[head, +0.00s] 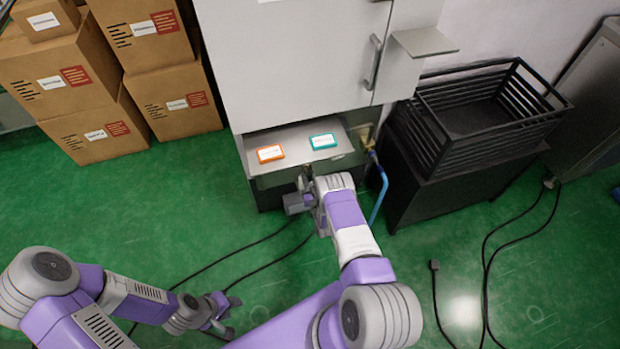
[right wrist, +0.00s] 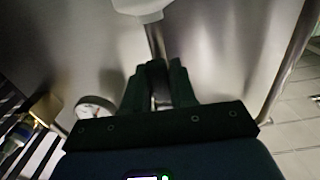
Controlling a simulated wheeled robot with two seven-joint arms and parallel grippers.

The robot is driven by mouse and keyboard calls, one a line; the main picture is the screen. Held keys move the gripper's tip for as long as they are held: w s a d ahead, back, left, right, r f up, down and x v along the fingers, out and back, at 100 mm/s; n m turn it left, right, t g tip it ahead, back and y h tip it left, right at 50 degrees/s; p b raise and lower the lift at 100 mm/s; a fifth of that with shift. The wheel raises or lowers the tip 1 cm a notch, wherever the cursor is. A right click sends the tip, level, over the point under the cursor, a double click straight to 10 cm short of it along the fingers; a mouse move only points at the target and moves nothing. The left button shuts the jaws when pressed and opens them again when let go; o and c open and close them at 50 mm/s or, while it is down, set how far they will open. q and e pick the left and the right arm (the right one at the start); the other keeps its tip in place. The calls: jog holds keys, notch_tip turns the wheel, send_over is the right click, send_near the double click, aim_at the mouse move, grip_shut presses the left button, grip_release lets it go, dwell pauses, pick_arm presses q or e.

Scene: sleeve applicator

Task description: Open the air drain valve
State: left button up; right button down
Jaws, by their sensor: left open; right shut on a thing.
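In the head view my right gripper (head: 303,188) is at the underside of the grey cabinet (head: 300,60), below its front shelf. In the right wrist view its dark fingers (right wrist: 160,80) are closed together on a narrow metal stem (right wrist: 156,42), which runs up to a white rounded piece (right wrist: 140,6). This looks like the air drain valve's handle, but the fingers hide most of it and I cannot tell its angle. My left gripper (head: 222,312) is open and empty, low over the green floor, far from the cabinet.
A round gauge (right wrist: 95,107) is near my right gripper. Right stands a black crate (head: 480,110); left are stacked boxes (head: 70,75). Cables cross the floor.

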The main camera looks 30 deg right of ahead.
jog(key=c, duration=1)
grip_release()
jog(key=p+v, duration=0.2)
jog(key=v, duration=0.5)
jog(key=shift+s+p, duration=0.35)
jog(key=shift+p, duration=0.05)
